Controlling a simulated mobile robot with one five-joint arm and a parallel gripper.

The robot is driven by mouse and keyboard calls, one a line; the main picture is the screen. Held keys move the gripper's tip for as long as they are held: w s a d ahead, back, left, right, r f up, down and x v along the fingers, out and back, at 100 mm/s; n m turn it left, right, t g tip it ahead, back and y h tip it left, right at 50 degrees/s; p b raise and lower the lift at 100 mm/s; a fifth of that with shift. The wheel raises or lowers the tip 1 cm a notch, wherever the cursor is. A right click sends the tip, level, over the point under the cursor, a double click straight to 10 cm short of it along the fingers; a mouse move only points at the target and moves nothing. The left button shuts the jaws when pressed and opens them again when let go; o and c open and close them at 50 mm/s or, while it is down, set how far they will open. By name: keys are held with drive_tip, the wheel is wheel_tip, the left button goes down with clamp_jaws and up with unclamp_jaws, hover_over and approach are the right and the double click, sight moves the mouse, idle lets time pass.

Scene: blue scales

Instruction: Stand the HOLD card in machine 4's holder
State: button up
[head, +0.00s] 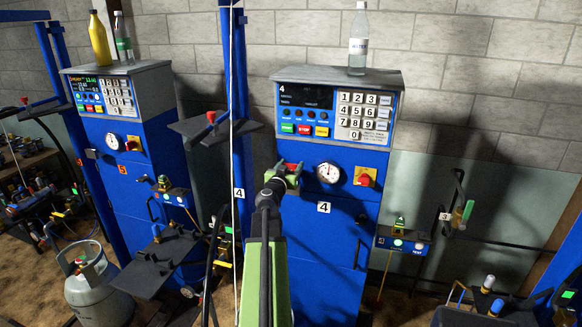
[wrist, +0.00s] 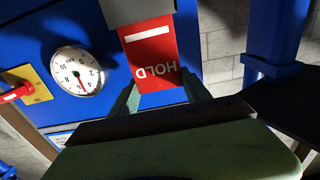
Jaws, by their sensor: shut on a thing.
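The red HOLD card (wrist: 152,55) shows upside down in the wrist view, with a white bar near its far end. My gripper (wrist: 161,92) is shut on its near end, one finger at each side. In the head view my gripper (head: 284,174) is at the front of machine 4 (head: 318,245), left of its gauge. A grey block (wrist: 135,8), perhaps the holder, meets the card's far end. I cannot tell whether the card is inside it or only in front. My arm hides this place in the head view.
The round gauge (head: 328,172) and a red knob on a yellow plate (head: 365,176) are right of my gripper. A blue post (head: 234,80) stands to the left. A bottle (head: 358,40) stands on machine 4. Machine 5 (head: 125,150) is further left.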

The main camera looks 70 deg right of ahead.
drive_tip(key=shift+f+b, duration=0.8)
drive_tip(key=shift+f, duration=0.1)
drive_tip(key=o, duration=1.6)
drive_tip(key=shift+c, duration=0.2)
drive_tip(key=a, duration=0.7)
drive_tip(key=shift+s+a, duration=0.15)
drive_tip(key=shift+a, duration=0.1)
